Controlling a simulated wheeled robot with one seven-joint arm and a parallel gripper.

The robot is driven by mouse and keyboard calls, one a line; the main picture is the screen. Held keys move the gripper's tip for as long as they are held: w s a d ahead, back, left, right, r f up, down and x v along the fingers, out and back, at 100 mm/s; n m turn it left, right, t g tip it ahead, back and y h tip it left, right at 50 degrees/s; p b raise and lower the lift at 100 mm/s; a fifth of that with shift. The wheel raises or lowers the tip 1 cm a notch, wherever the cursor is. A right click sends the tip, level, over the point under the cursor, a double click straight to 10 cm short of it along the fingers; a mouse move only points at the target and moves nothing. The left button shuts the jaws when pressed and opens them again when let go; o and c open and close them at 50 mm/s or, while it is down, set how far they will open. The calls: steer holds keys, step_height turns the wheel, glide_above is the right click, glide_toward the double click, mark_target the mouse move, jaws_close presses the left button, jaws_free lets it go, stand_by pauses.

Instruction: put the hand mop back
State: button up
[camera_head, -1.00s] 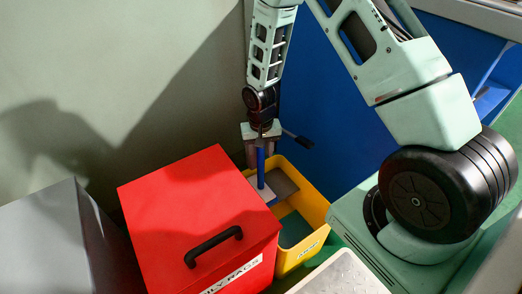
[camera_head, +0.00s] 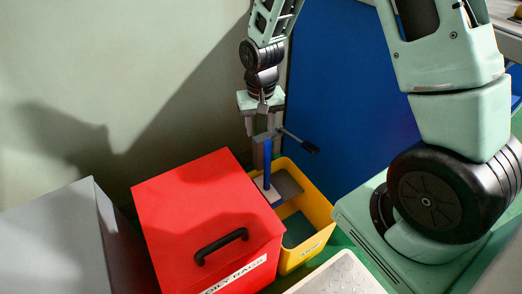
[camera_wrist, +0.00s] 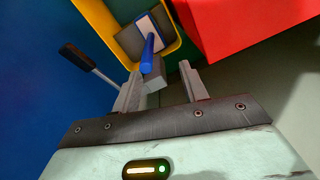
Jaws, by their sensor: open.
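The hand mop has an upright blue handle (camera_head: 267,166) and a pale flat head (camera_head: 268,190). It stands in the yellow bucket (camera_head: 319,211), at the bucket's rear left by the red box. My gripper (camera_head: 260,130) is above the handle, open and empty, its fingers pointing down. In the wrist view the blue handle (camera_wrist: 147,52) lies beyond the open fingertips (camera_wrist: 163,79), apart from them. The head's underside is hidden.
A red lidded box (camera_head: 205,210) with a black handle stands left of the bucket. A grey box (camera_head: 50,225) is farther left. A lever with a black grip (camera_head: 300,142) sticks out beside the mop handle. A blue panel (camera_head: 340,90) stands behind.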

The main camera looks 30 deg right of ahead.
steer(key=s+a+r+n, duration=0.6)
steer(key=s+a+r, duration=0.4)
steer(key=s+a, duration=0.15)
steer(key=s+a+r+n, duration=0.2)
steer(key=s, duration=0.4)
steer(key=s+a+r+n, duration=0.2)
steer(key=s+n, duration=0.1)
steer(key=s, duration=0.3)
steer(key=shift+r, duration=0.35)
steer(key=shift+w+r, duration=0.1)
step_height(320, 180, up, 25)
steer(key=p, duration=2.5)
